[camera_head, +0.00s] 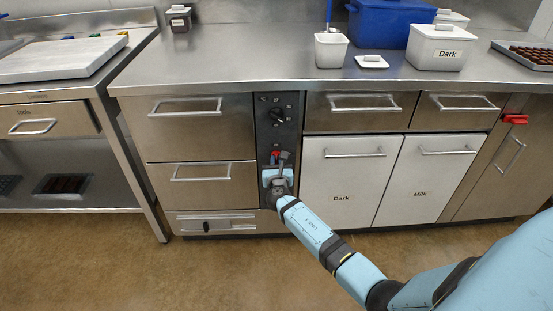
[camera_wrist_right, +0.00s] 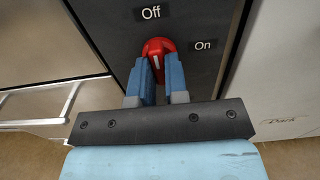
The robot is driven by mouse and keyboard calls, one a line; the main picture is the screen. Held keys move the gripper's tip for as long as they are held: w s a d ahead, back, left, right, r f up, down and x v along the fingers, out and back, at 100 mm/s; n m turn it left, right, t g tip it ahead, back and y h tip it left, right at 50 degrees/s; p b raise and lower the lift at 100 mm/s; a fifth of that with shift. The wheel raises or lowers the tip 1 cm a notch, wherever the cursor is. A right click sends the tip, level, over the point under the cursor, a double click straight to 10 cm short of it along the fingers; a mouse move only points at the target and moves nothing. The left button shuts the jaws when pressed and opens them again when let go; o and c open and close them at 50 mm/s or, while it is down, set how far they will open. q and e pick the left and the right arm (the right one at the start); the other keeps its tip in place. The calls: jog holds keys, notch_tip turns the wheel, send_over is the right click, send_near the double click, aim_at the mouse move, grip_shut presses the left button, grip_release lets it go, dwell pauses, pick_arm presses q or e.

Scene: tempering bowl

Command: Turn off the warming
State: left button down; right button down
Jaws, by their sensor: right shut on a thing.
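A red rotary switch (camera_wrist_right: 157,47) sits on a dark control panel (camera_head: 278,100) in the counter front. In the right wrist view its white mark points up, roughly toward the "Off" label (camera_wrist_right: 151,13); the "On" label (camera_wrist_right: 206,45) is to its right. My right gripper (camera_wrist_right: 157,68) has its blue fingers on both sides of the red switch and is shut on it. In the head view the right gripper (camera_head: 278,160) covers the lower part of the switch (camera_head: 276,154). My left gripper is not in view.
A black dial (camera_head: 278,115) is higher on the same panel. Drawers with bar handles (camera_head: 201,178) flank the panel on the left, white "Dark" (camera_head: 341,198) and "Milk" (camera_head: 420,194) doors on the right. White containers (camera_head: 331,50) and a blue bin (camera_head: 385,22) stand on the countertop.

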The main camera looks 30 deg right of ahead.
aim_at(277, 160)
jog(key=c, duration=1.1)
grip_release()
jog(key=shift+c, duration=0.2)
